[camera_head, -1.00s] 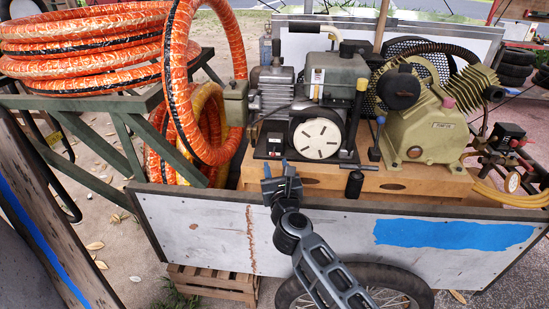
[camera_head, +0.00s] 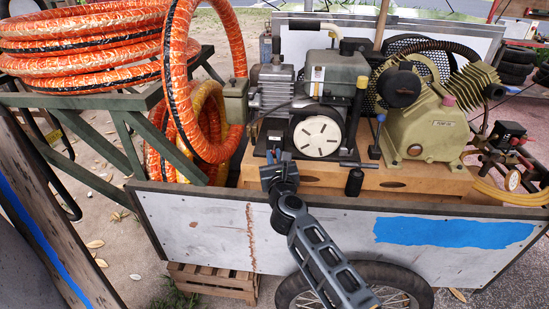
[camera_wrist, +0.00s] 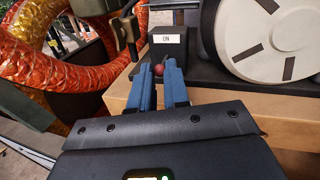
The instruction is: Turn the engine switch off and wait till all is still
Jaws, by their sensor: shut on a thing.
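The engine (camera_head: 335,75) stands on the cart's wooden deck, with a white slotted disc (camera_head: 317,136) on its front. A black switch box (camera_wrist: 168,50) at the engine's lower left carries a white label (camera_wrist: 167,39) reading ON. A small red knob (camera_wrist: 158,70) sits just below the label. My gripper (camera_wrist: 159,74) has its blue fingers at the knob, one on each side, shut on it. In the head view my gripper (camera_head: 279,158) reaches over the cart's side wall to the engine's lower left corner, and the knob is hidden there.
The cart's side wall (camera_head: 205,235) runs below my gripper. A beige compressor (camera_head: 430,130) stands to the right of the engine. Orange hoses (camera_head: 85,50) hang on a green frame at the left. A black upright handle (camera_head: 354,181) stands near the deck's front edge.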

